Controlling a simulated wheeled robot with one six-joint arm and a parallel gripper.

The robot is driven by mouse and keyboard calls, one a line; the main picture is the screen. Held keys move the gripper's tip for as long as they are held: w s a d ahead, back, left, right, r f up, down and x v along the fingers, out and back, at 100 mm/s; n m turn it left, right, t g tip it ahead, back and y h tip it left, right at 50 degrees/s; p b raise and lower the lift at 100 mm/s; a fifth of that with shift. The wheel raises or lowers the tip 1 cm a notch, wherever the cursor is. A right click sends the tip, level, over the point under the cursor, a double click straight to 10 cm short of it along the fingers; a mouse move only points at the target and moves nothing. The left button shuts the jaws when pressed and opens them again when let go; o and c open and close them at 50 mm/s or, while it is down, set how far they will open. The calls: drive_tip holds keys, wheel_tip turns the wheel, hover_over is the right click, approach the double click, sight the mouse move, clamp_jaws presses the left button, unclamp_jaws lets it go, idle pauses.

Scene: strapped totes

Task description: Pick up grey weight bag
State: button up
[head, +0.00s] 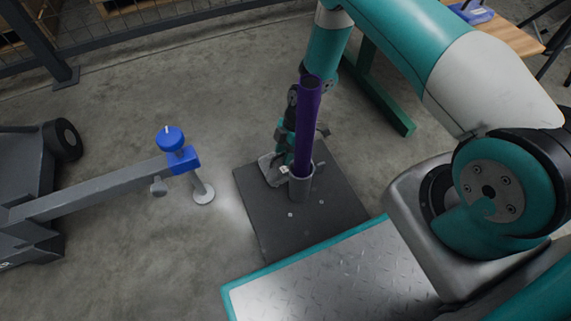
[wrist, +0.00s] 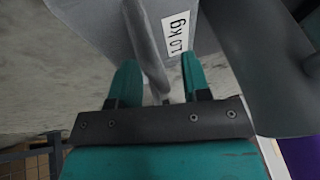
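The grey weight bag (head: 269,168) sits on a dark square base plate (head: 325,220), just left of an upright purple pole. In the wrist view the bag (wrist: 100,22) fills the top, with a white "10 kg" label (wrist: 178,38). A grey strap or handle (wrist: 150,75) runs down from it between my two teal fingertips. My gripper (wrist: 158,80) is open, its fingers apart on either side of the strap with gaps visible. In the head view my gripper (head: 282,150) points down at the bag, partly hidden behind the pole.
The purple pole (head: 305,130) stands in a grey socket (head: 301,186) close to the right of my gripper; the socket also shows in the wrist view (wrist: 258,75). A grey stand arm with a blue knob (head: 170,139) is at left. Open concrete floor lies between.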

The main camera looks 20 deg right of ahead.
clamp_jaws()
drive_tip(key=shift+r, duration=0.1)
idle(1.2)
